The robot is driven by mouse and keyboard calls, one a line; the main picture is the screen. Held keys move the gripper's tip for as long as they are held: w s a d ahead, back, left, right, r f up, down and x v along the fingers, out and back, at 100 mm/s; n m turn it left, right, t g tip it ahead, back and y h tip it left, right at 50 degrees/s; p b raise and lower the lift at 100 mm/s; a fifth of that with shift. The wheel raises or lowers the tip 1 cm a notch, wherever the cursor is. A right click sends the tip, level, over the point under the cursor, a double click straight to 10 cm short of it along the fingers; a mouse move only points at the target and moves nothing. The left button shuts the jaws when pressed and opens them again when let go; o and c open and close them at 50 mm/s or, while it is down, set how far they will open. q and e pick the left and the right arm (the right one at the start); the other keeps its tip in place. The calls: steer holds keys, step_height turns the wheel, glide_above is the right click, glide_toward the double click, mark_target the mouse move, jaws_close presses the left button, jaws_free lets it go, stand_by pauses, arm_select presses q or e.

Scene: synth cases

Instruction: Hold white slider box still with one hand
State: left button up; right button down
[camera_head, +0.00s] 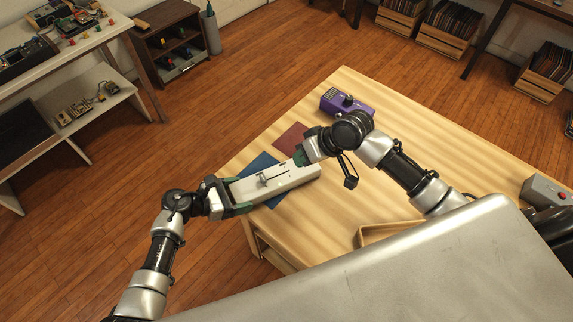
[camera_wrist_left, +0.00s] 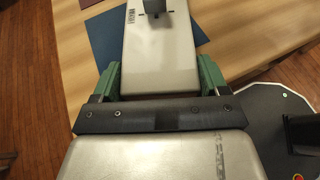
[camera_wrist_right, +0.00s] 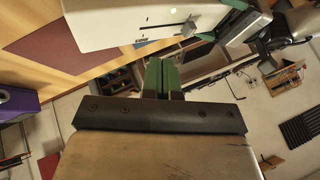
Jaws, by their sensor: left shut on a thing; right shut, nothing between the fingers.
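My left gripper (camera_head: 236,196) is shut on that end, with one green finger along each long side; the grip shows clearly in the left wrist view (camera_wrist_left: 160,78). My right gripper (camera_head: 299,156) is shut and empty at the box's far long side, near its other end. In the right wrist view its green fingers (camera_wrist_right: 161,75) are together beside the box; contact cannot be told.
A blue mat (camera_head: 262,162) lies partly under the box, with a maroon mat (camera_head: 291,138) behind it. A purple device (camera_head: 340,102) stands at the back. A wooden tray (camera_head: 372,231) and a grey box with a red button (camera_head: 545,190) are at the right. The table's right middle is clear.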

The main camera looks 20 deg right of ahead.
steer(key=shift+v, duration=1.55)
arm_select(q)
steer(key=o, duration=1)
steer(key=shift+o, duration=0.2)
steer(key=v, duration=1.2)
step_height(320, 180, up, 10)
steer(key=p, duration=0.6)
arm_select(e)
step_height(320, 180, up, 6)
